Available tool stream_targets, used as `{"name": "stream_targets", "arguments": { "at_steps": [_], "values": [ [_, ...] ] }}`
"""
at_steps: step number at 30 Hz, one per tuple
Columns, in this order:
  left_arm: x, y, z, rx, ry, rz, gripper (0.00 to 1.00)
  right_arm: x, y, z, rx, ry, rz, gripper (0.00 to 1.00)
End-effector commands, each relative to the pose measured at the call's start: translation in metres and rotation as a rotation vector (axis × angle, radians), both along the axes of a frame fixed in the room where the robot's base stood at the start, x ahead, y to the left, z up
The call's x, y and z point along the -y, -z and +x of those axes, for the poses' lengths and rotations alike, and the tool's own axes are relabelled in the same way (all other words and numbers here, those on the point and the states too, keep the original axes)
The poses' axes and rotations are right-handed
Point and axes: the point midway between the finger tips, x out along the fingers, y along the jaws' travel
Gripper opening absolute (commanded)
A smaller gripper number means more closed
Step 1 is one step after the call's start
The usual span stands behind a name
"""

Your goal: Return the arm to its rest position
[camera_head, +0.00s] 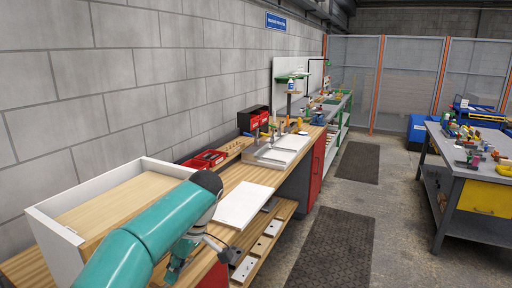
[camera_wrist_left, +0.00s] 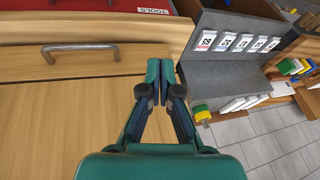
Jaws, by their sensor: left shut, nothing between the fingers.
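My left arm (camera_head: 150,225) is teal and reaches in from the bottom left in the head view, bent at a dark joint over the wooden bench. My left gripper (camera_wrist_left: 160,72) shows in the wrist view with its two fingers together and nothing between them. It is in front of a wooden drawer face (camera_wrist_left: 70,90) with a metal handle (camera_wrist_left: 80,48); I cannot tell the exact gap. In the head view the gripper (camera_head: 176,270) is small and partly hidden by the arm. My right gripper is not in view.
A white board (camera_head: 242,205) lies on the bench beside my arm. A white-walled open box (camera_head: 62,240) stands at the left. A grey shelf (camera_wrist_left: 230,40) with number tags and several coloured blocks is at the wrist view's right. A workbench (camera_head: 455,155) stands across the open aisle.

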Motion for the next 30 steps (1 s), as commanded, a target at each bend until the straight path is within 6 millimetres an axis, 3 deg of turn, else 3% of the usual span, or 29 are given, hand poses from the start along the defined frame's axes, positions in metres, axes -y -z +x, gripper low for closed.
{"name": "stream_targets", "arguments": {
  "at_steps": [5, 8, 12, 15, 18, 21, 24, 27, 30],
  "values": [
    [-0.028, 0.077, -0.018, -0.163, 0.0, -0.026, 0.0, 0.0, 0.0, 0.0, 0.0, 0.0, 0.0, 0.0],
    [-0.038, 0.139, -0.038, -0.269, 0.048, -0.098, 0.0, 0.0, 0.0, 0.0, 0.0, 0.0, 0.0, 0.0],
    [-0.038, 0.232, -0.09, -0.398, 0.163, -0.288, 0.0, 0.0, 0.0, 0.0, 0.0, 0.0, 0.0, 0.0],
    [-0.024, 0.289, -0.139, -0.445, 0.256, -0.462, 0.0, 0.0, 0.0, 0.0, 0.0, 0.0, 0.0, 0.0],
    [-0.001, 0.331, -0.192, -0.439, 0.345, -0.638, 0.0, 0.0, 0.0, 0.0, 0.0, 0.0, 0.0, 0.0],
    [0.024, 0.356, -0.238, -0.382, 0.437, -0.78, 0.0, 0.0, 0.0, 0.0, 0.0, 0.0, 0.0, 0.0],
    [0.046, 0.369, -0.274, -0.291, 0.541, -0.867, 0.0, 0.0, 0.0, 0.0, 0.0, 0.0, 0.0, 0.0],
    [0.062, 0.373, -0.293, -0.18, 0.671, -0.887, 0.0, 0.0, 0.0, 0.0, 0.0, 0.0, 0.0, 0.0],
    [0.066, 0.375, -0.294, -0.065, 0.802, -0.849, 0.0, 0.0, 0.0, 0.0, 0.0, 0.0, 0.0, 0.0]
  ]
}}
